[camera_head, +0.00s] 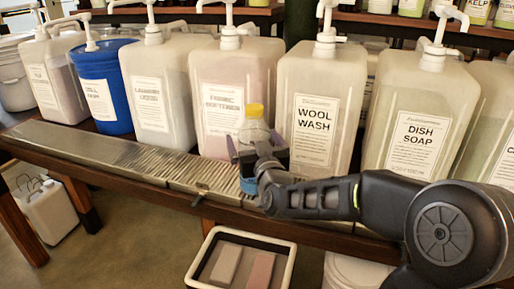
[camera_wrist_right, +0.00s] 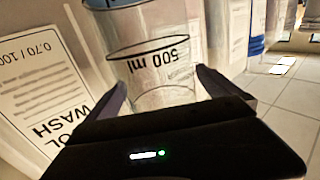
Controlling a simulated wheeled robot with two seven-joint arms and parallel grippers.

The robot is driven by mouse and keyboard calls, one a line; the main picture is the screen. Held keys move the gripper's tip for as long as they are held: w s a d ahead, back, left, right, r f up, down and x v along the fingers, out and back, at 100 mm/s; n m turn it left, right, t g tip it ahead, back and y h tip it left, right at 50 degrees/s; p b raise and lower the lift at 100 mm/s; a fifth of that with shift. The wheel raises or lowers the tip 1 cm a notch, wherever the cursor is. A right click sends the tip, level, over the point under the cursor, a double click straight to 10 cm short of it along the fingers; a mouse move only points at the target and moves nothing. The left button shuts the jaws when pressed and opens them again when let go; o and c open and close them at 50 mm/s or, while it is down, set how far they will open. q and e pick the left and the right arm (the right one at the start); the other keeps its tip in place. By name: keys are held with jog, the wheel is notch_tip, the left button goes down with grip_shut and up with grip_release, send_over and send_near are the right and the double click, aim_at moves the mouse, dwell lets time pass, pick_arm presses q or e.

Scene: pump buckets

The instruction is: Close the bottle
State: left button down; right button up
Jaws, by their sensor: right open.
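A clear bottle (camera_head: 254,131) with a yellow cap (camera_head: 255,110) on top and a blue base (camera_head: 248,185) stands on the metal drip rail, in front of the fabric softener and wool wash jugs. I cannot tell whether the cap is tight. My right gripper (camera_head: 260,157) is at the bottle's middle and hides part of it. In the right wrist view the bottle (camera_wrist_right: 155,60), marked 500 ml, appears upside down between the fingers of the right gripper (camera_wrist_right: 160,85), which are open. My left gripper is not in view.
Large pump jugs, including wool wash (camera_head: 318,100) and dish soap (camera_head: 418,110), line up close behind the rail (camera_head: 110,150). A blue bucket (camera_head: 100,85) is at the left. A white tray (camera_head: 203,262) with two blocks is below the shelf.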

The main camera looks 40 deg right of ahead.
jog(key=shift+x, duration=0.9)
jog(key=shift+c, duration=0.2)
jog(key=c, duration=1.7)
jog(key=o, duration=1.7)
jog(key=shift+o, duration=0.2)
jog(key=v, duration=0.7)
jog(key=shift+s+a, duration=0.15)
jog(key=shift+s, duration=0.2)
jog(key=shift+f, duration=0.1)
